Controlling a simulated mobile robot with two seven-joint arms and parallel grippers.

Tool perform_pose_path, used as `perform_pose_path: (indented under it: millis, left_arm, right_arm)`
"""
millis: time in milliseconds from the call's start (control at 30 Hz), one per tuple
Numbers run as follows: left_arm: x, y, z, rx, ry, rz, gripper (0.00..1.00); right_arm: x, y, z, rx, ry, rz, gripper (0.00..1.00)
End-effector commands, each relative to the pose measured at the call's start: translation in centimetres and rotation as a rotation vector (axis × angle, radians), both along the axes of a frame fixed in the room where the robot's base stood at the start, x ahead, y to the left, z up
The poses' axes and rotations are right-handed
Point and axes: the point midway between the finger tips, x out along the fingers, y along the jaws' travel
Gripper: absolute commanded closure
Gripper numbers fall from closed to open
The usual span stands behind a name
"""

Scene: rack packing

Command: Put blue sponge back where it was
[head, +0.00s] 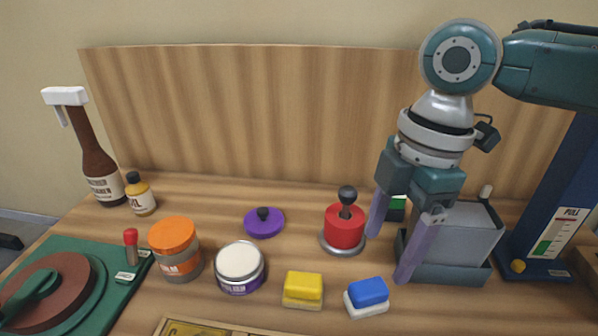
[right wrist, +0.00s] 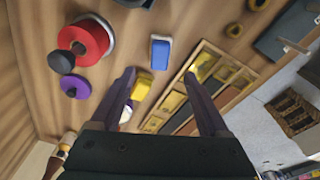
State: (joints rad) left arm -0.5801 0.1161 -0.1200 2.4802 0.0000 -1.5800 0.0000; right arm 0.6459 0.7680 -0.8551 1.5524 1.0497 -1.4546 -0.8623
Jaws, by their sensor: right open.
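The blue sponge (head: 368,291), blue on top with a white layer below, lies on the wooden table near the front, right of a yellow sponge (head: 303,288). It also shows in the right wrist view (right wrist: 161,49), just beyond the fingertips. My right gripper (head: 388,257) is open and empty, with its purple fingers pointing down above the table, behind the blue sponge and apart from it. In the right wrist view the open fingers (right wrist: 160,73) have nothing between them. My left gripper is not in view.
A red pot with a black knob (head: 344,228) stands beside my right gripper. A grey bin (head: 452,272) is close to its right. A compartmented wooden tray (right wrist: 215,108) lies at the front edge. A purple lid (head: 264,223), jars and bottles stand left.

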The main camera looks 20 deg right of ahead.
Motion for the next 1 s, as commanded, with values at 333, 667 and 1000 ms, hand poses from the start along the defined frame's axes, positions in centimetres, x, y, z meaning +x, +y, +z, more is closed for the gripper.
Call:
perform_pose_path:
  millis: [333, 667, 1000]
  left_arm:
    - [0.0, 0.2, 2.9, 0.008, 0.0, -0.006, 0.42]
    - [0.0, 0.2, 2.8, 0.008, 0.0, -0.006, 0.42]
    - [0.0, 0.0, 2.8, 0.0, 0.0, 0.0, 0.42]
  right_arm:
    - [-2.0, 3.0, 1.2, 0.031, -0.002, -0.011, 0.21]
    - [-10.2, 11.3, 1.0, 0.214, -0.093, -0.587, 0.21]
    - [-15.6, 4.7, 2.8, 0.127, -0.16, -1.222, 0.21]
